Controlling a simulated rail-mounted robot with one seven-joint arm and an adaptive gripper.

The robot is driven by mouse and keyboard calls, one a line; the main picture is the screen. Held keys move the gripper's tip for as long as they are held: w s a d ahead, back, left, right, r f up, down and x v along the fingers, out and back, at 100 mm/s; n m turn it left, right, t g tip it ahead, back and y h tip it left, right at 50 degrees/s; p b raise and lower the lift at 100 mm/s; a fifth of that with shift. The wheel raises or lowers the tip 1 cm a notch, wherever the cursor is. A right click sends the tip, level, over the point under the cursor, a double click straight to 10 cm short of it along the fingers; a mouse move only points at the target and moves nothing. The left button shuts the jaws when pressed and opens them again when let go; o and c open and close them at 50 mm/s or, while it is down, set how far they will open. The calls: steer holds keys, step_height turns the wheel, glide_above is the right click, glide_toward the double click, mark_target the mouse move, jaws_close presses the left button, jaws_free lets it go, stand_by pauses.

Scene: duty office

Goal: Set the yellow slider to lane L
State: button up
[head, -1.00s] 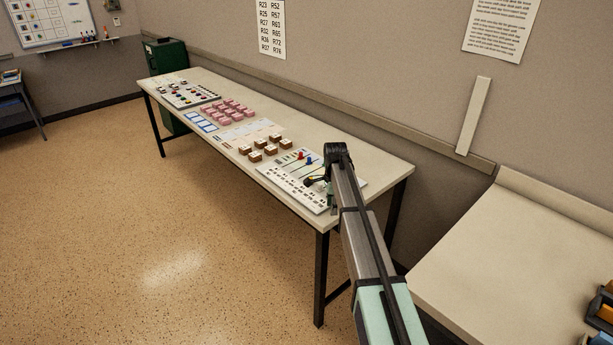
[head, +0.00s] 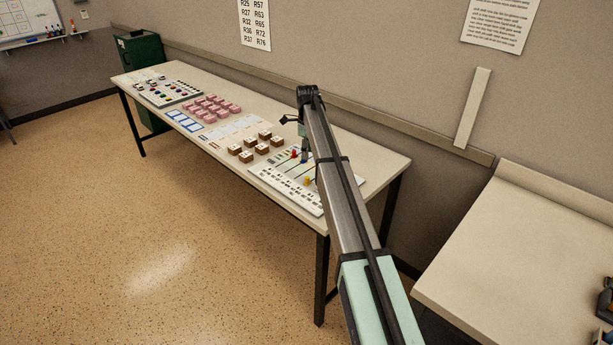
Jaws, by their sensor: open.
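The white slider board (head: 283,192) lies at the near right end of the long table. It carries dark slots with a red knob (head: 294,153), a blue knob (head: 304,160) and the yellow slider (head: 308,181). The yellow slider sits towards the front right of the slots, beside my arm, which hides part of the board's right side. The lane letters are too small to read. My gripper (head: 286,119) is open, small and dark, raised above and behind the board, apart from the yellow slider. I see nothing held in it.
Brown blocks (head: 247,156) stand just left of the board. Pink blocks (head: 212,104), blue-framed cards (head: 183,121) and another board with knobs (head: 170,94) lie further left on the long table (head: 362,160).

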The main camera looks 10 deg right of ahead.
mark_target(307, 177)
step_height(307, 177, down, 13)
steer(key=p, duration=0.3)
jaws_close()
